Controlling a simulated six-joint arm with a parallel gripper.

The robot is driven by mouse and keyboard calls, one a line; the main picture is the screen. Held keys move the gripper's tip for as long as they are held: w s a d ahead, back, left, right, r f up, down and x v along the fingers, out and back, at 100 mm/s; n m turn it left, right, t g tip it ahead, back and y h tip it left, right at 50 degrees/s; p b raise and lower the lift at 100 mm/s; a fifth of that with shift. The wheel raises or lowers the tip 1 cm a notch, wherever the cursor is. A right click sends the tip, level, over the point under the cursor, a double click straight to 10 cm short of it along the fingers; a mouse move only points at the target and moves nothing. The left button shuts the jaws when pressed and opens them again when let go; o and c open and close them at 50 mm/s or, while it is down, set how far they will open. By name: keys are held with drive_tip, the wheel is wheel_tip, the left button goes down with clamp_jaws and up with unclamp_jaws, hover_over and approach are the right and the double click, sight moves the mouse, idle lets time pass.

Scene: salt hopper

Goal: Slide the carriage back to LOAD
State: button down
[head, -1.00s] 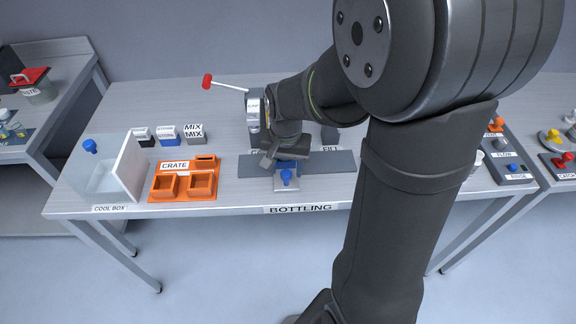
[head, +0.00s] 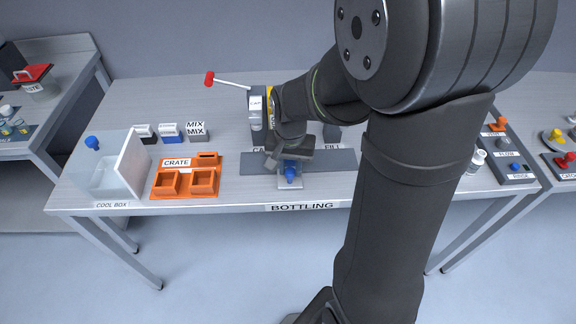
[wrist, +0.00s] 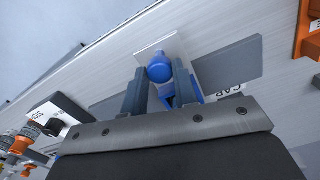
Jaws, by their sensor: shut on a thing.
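The carriage (head: 290,184) is a pale plate with an upright blue knob (head: 290,172). It sits around the middle of a dark grey rail (head: 335,160) at the bench's front, between the CAP and FILL labels. My gripper (head: 284,163) is at the knob, partly covering it in the head view. In the wrist view, my gripper's two fingers (wrist: 158,88) stand on either side of the blue knob (wrist: 158,68), shut on it. The pale carriage plate (wrist: 160,46) shows beyond the knob. I see no LOAD label; my arm and gripper hide part of the rail.
The orange crate (head: 185,189) stands left of the rail and the cool box (head: 126,165) farther left. A capping post (head: 256,112) and red-tipped lever (head: 210,79) rise behind the rail. Bare bench lies between crate and rail.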

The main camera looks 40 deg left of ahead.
drive_tip(key=shift+w+d, duration=1.1)
drive_tip(key=c, duration=1.1)
unclamp_jaws()
drive_tip(key=shift+c, duration=0.2)
drive_tip(key=shift+r, duration=0.1)
wheel_tip(320, 180, up, 17)
drive_tip(key=shift+r, duration=0.15)
hover_over(302, 181)
wheel_tip(302, 181, down, 18)
drive_tip(key=shift+s+r, duration=0.1)
drive_tip(key=shift+r, duration=0.1)
